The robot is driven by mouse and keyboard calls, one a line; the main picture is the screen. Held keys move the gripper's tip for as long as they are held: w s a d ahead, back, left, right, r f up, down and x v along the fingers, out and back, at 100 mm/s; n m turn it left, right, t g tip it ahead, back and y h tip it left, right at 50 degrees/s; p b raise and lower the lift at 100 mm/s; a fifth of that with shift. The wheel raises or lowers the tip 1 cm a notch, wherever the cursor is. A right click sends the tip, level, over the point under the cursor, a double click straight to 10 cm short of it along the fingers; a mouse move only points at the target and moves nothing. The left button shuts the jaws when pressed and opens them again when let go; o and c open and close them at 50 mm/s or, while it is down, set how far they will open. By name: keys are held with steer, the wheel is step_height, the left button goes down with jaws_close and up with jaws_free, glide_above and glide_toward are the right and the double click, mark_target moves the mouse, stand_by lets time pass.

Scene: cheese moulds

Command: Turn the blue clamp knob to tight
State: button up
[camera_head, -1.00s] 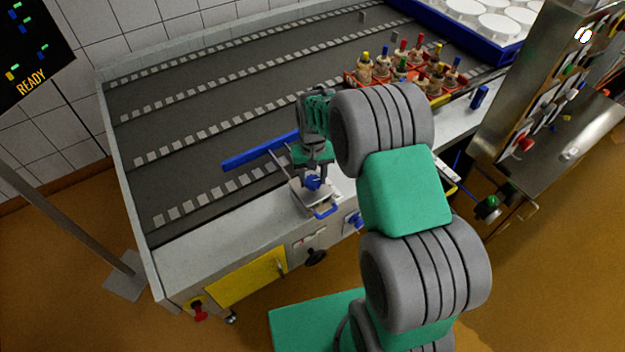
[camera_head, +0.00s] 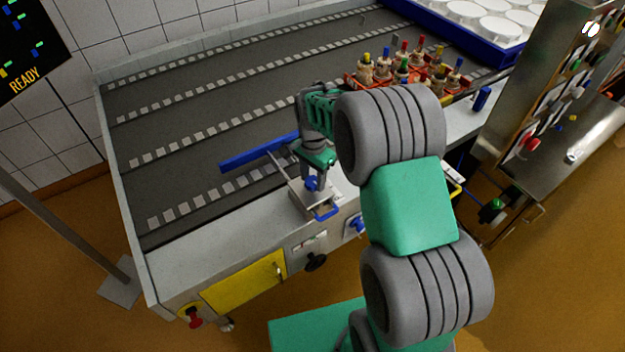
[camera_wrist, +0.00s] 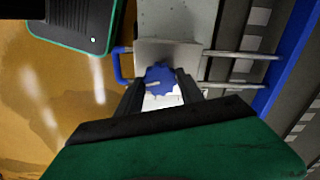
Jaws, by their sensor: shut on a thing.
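The blue clamp knob (camera_head: 312,184) sits on a grey metal clamp block (camera_head: 309,203) at the front edge of the conveyor table. In the wrist view the knob (camera_wrist: 160,78) is a lobed blue disc with a pale mark. My gripper (camera_head: 313,181) points down over the block. In the wrist view my gripper (camera_wrist: 161,80) has one finger on each side of the knob and is shut on it. The fingers and wrist hide part of the knob in the head view. The clamp's blue handle (camera_head: 326,213) is at its front.
A long blue guide bar (camera_head: 258,152) lies over the grey conveyor (camera_head: 205,140) behind the clamp. A red tray (camera_head: 352,80) of several coloured-top pieces stands further back. A metal cabinet (camera_head: 535,75) is at the right. A second blue knob (camera_head: 356,224) is on the table's front.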

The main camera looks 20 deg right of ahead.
mark_target(313, 181)
steer(key=m+b, duration=0.1)
steer(key=m, duration=0.3)
steer(key=shift+m, duration=0.3)
steer(key=m, duration=0.4)
steer(key=shift+b, duration=0.35)
steer(key=shift+m, duration=0.3)
steer(key=o, duration=1.4)
step_height(313, 181, up, 8)
steer(key=shift+f+b, duration=0.1)
steer(key=shift+b, duration=0.3)
